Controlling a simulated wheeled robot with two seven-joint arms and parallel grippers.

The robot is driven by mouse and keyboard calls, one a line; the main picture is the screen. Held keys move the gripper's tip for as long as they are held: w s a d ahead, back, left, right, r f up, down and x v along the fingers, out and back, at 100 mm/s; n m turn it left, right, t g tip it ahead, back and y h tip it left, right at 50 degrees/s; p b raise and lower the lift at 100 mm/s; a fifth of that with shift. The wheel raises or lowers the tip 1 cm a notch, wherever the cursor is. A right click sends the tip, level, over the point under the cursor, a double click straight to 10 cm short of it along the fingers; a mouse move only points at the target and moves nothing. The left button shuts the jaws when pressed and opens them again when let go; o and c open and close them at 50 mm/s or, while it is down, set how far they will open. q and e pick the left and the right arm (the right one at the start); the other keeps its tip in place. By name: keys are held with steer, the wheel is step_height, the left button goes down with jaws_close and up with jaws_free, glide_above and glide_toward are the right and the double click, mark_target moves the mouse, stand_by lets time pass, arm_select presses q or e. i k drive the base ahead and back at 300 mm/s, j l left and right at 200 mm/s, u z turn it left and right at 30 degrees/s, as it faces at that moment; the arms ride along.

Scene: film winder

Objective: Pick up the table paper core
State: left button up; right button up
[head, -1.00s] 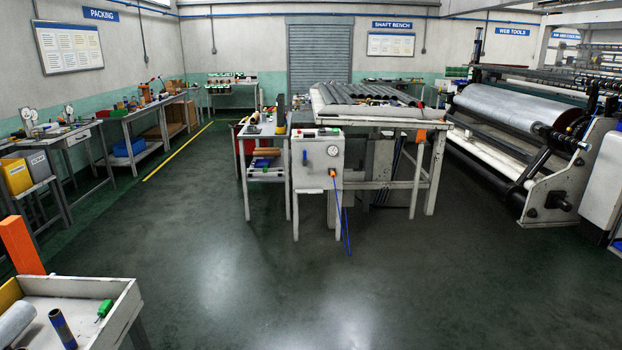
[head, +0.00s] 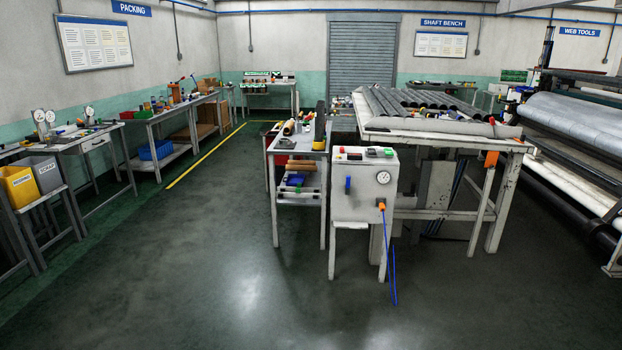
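A small grey side table (head: 296,144) stands left of the control box. On its top, near the left edge, lies a small tan roll-like piece (head: 289,127) that looks like a paper core; it is too small to be sure. Brown tubes (head: 302,165) lie on the shelf below, beside a blue item (head: 295,180). A dark upright tool with yellow (head: 319,128) stands at the right of the tabletop. Neither of my grippers is in view.
A white control box (head: 364,185) with a hanging blue hose (head: 394,270) stands right of the side table. Behind it is a large bench (head: 440,135) with grey rollers. Work tables line the left wall. The floor (head: 190,270) in front and left is clear.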

mark_target(289, 127)
steer(key=i, duration=3.3)
steer(key=i+u, duration=0.1)
steer(key=i, duration=0.4)
steer(key=i+l+u, duration=0.15)
steer(key=i, duration=0.35)
steer(key=i+l+u, duration=0.1)
steer(key=i, duration=0.35)
steer(key=i+z, duration=0.1)
steer(key=z, duration=0.4)
steer(key=i+j+z, duration=0.1)
steer(key=z, duration=0.35)
steer(key=j+z, duration=0.25)
steer(key=z, duration=0.25)
steer(key=i, duration=0.05)
